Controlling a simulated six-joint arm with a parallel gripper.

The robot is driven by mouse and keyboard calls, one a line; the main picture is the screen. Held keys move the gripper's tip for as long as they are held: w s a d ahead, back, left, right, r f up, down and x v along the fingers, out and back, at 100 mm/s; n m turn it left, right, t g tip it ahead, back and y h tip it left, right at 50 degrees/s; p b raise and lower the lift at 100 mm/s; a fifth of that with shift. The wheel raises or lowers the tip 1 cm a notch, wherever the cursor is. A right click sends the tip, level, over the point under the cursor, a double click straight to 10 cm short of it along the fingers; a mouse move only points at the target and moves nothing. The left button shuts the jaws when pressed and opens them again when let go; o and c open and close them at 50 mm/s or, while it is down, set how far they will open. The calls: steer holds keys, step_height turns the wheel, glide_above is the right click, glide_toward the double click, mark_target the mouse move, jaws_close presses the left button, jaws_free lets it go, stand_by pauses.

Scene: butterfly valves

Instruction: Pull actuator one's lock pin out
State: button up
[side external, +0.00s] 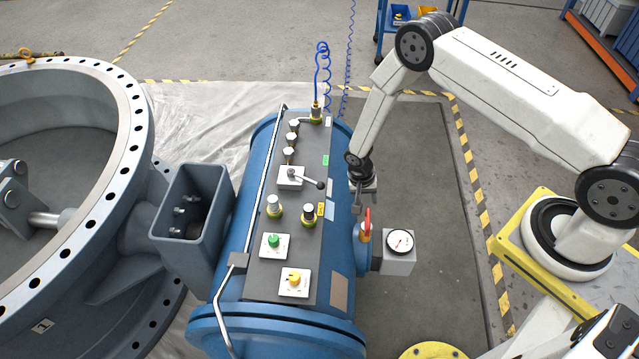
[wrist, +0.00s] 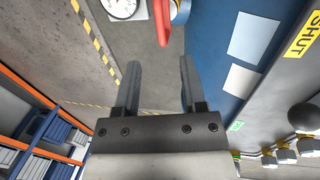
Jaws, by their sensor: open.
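The blue cylindrical actuator (side external: 342,215) lies in the middle of the side view. A red upright handle-like part (side external: 367,222) stands at its right side, by the gauge. The same red part shows at the top of the wrist view (wrist: 162,22). I cannot tell for sure whether it is the lock pin. My gripper (side external: 357,207) hangs beside the actuator's right side, close behind the red part. In the wrist view my gripper (wrist: 158,72) is open, with nothing between its fingers, and the red part lies beyond the fingertips, apart from them.
A round gauge (side external: 400,240) on a grey box sits right of the red part. A dark panel (side external: 268,240) with knobs, buttons and a black-ball lever (side external: 320,185) tops the actuator. A large grey flanged valve body (side external: 130,110) stands left.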

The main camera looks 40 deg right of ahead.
mark_target(368, 218)
steer(key=shift+f, duration=0.2)
steer(key=shift+s+d+f, duration=0.2)
steer(key=shift+f, duration=1.05)
steer(key=shift+s+d+f, duration=0.15)
steer(key=shift+s+f, duration=0.05)
steer(key=shift+f, duration=1)
steer(key=shift+s+d+f, duration=0.2)
steer(key=shift+f, duration=1.05)
jaws_close()
